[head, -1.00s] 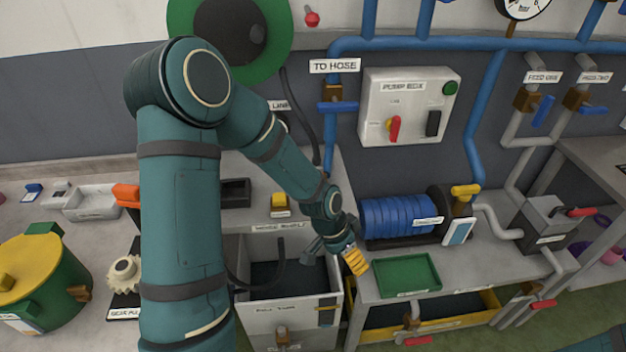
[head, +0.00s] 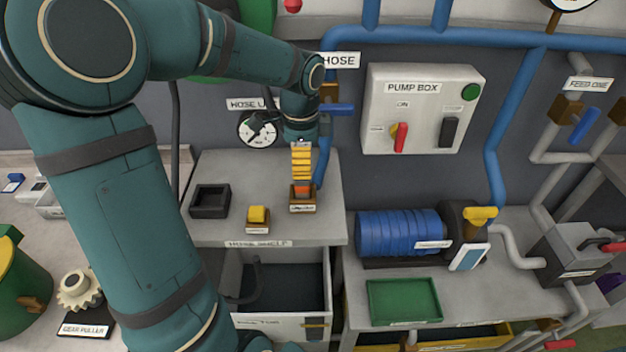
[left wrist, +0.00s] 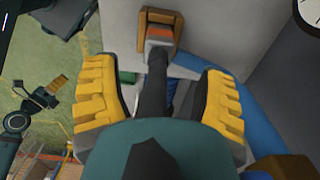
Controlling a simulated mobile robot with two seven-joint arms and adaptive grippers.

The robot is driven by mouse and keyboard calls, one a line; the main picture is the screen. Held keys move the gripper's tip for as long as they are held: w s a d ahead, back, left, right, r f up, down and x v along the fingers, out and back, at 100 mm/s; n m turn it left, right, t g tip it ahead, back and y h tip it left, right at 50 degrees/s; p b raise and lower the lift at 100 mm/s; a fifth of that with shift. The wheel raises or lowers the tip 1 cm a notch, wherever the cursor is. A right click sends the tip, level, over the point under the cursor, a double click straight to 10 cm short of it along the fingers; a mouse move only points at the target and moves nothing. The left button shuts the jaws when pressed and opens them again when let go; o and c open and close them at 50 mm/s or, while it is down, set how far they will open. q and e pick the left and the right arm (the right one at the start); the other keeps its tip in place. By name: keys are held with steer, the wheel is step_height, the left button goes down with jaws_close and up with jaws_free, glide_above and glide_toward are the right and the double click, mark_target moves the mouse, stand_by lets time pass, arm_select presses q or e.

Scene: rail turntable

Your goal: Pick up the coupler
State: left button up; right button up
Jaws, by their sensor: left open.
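What I take to be the coupler (head: 302,188) is an orange-red and dark piece standing in a brown holder (head: 303,206) on the hose shelf. The holder's small label is too small to read. My left gripper (head: 302,170) points down directly above it, with its yellow fingers hiding most of it in the head view. In the left wrist view, the open left gripper (left wrist: 158,80) has a yellow finger on each side of a dark shaft, with the coupler's orange part (left wrist: 159,33) in the holder beyond. Contact cannot be told.
The hose shelf (head: 225,230) also carries a black open tray (head: 210,201) and a yellow-topped block (head: 258,215). A blue pipe (head: 324,165) and a gauge (head: 257,130) stand close behind the gripper. A green tray (head: 404,301) lies on the lower bench.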

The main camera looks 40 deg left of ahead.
mark_target(302, 184)
arm_select(q)
steer(key=shift+s+f+b, duration=0.15)
steer(key=shift+s+f, duration=0.05)
steer(key=shift+f, duration=0.4)
steer(key=shift+s+f+b, duration=0.15)
steer(key=shift+s+f, duration=0.05)
steer(key=shift+f, duration=0.35)
steer(key=f, duration=0.1)
steer(key=f+b, duration=0.1)
steer(key=f, duration=0.2)
steer(key=shift+w+f, duration=0.25)
steer(key=shift+f, duration=0.15)
jaws_close()
